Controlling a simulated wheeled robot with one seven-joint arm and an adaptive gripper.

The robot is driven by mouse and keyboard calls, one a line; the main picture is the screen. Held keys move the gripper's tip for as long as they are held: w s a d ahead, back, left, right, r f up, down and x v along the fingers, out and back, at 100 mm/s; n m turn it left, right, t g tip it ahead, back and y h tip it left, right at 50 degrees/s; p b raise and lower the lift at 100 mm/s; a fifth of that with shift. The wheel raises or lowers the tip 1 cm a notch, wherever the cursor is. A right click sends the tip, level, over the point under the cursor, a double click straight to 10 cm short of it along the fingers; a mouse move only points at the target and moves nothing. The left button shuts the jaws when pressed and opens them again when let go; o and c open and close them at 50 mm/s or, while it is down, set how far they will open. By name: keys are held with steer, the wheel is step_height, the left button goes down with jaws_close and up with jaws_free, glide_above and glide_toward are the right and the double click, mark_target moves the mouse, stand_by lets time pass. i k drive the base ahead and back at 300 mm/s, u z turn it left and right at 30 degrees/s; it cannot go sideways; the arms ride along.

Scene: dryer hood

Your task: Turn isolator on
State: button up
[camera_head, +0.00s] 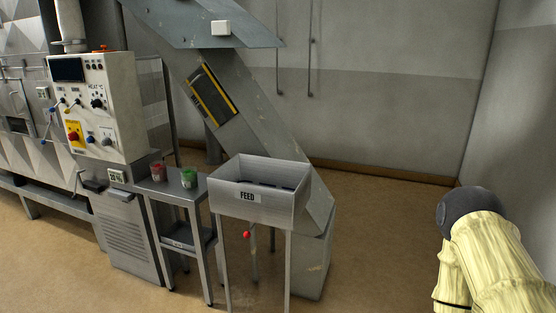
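A pale control panel (97,108) stands at the left on a grey cabinet. Low on its front is a red rotary knob on a yellow plate (74,133), which looks like the isolator. Its exact handle angle is too small to tell. Part of my arm, in a pale yellow sleeve with a dark grey rounded joint, shows at the lower right, far from the panel. My gripper is not in view.
A grey feed bin (258,190) marked FEED stands on legs in the middle. A small metal table (174,186) beside it holds a red cup (157,172) and a green cup (189,178). A sloping chute (225,105) rises behind. Floor is clear toward the right.

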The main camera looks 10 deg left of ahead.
mark_target(73, 136)
steer(key=i, duration=1.15)
steer(key=u, duration=2.75)
steer(key=i, duration=1.4)
steer(key=z, duration=0.5)
steer(key=i, duration=1)
